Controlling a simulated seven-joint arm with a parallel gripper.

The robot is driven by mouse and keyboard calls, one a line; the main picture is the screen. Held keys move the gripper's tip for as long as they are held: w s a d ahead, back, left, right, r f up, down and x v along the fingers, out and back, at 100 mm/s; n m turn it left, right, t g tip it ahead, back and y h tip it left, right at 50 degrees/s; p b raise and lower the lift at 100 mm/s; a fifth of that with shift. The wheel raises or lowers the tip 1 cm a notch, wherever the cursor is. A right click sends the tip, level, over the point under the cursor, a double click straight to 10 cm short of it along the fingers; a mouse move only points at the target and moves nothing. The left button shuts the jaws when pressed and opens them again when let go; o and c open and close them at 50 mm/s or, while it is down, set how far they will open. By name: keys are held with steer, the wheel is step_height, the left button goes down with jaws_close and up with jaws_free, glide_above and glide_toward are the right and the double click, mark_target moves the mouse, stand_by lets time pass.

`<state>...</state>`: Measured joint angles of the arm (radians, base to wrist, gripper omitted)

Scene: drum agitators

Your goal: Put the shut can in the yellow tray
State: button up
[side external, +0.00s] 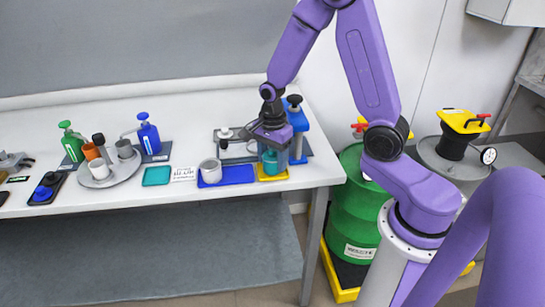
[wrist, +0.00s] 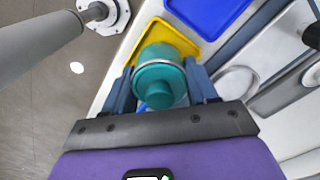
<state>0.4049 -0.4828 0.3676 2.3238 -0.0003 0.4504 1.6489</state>
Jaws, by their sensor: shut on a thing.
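A teal can with a round teal top (wrist: 160,75) is between the fingers of my gripper (wrist: 163,84), which is shut on it. In the side external view the teal can (side external: 270,161) is upright below my gripper (side external: 268,146), partly covered by it. The yellow tray (wrist: 187,42) lies under and just beyond the can in the wrist view. In the side external view the yellow tray (side external: 273,178) is at the table's front edge, directly beneath the can. I cannot tell whether the can touches the tray floor.
A blue tray (side external: 238,182) with a grey can (side external: 209,171) is left of the yellow tray. A teal tray (side external: 156,176) and a label card (side external: 184,174) lie farther left. A blue press-like stand (side external: 297,123) rises close behind my gripper. A green drum (side external: 350,215) stands right of the table.

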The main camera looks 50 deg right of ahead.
steer(key=shift+f, duration=0.3)
stand_by(0.7)
steer(key=o, duration=1.1)
steer(key=shift+o, duration=0.4)
steer(key=shift+o, duration=0.9)
steer(key=shift+r, duration=0.15)
steer(key=shift+r, duration=3.6)
